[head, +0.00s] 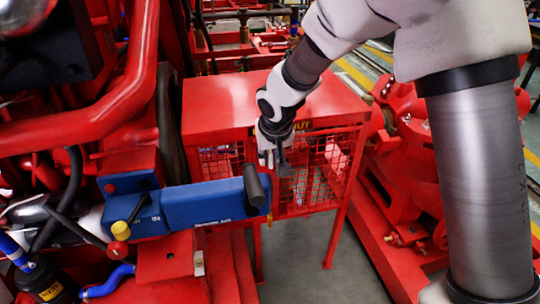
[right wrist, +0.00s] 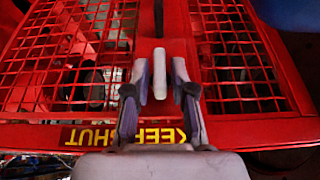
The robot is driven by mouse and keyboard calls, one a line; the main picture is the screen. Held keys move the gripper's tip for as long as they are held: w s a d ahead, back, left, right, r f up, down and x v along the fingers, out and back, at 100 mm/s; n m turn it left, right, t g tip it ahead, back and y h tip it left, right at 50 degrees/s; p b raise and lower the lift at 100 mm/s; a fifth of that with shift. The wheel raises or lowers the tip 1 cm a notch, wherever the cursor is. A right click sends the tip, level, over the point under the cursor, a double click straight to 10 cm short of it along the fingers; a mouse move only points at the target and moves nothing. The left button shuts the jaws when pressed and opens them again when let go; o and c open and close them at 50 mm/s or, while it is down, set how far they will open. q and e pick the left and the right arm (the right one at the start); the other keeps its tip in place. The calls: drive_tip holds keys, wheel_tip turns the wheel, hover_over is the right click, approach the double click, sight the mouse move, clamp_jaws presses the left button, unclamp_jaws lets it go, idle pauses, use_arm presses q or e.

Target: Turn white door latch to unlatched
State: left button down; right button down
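The white door latch (right wrist: 159,73) is a short bar on the red mesh door (right wrist: 235,55) in the right wrist view. It points up and down in that picture, close to the upright red frame strip. My right gripper (right wrist: 161,80) is open, with one finger on each side of the latch and a small gap showing on both sides. In the head view, my right gripper (head: 273,160) is at the front of the red cage (head: 315,170), and the latch cannot be made out behind it. My left gripper is not in view.
A yellow "KEEP SHUT" label (right wrist: 122,136) is on the cage's top edge. A blue box (head: 205,206) with a dark cylindrical handle (head: 254,186) stands close in front, left of the gripper. Red pump machinery (head: 420,180) is at the right. Grey floor (head: 320,265) is open below.

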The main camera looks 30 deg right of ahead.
drive_tip(key=shift+a+f+h+b, duration=0.1)
drive_tip(key=shift+f+h+b, duration=0.2)
drive_tip(key=shift+h+b, duration=0.45)
drive_tip(key=shift+r+n+g+h+b, duration=0.2)
drive_tip(key=shift+n+g+h+b, duration=0.15)
drive_tip(key=shift+g+h, duration=0.1)
drive_tip(key=c, duration=1.2)
unclamp_jaws()
drive_tip(key=shift+r, duration=0.1)
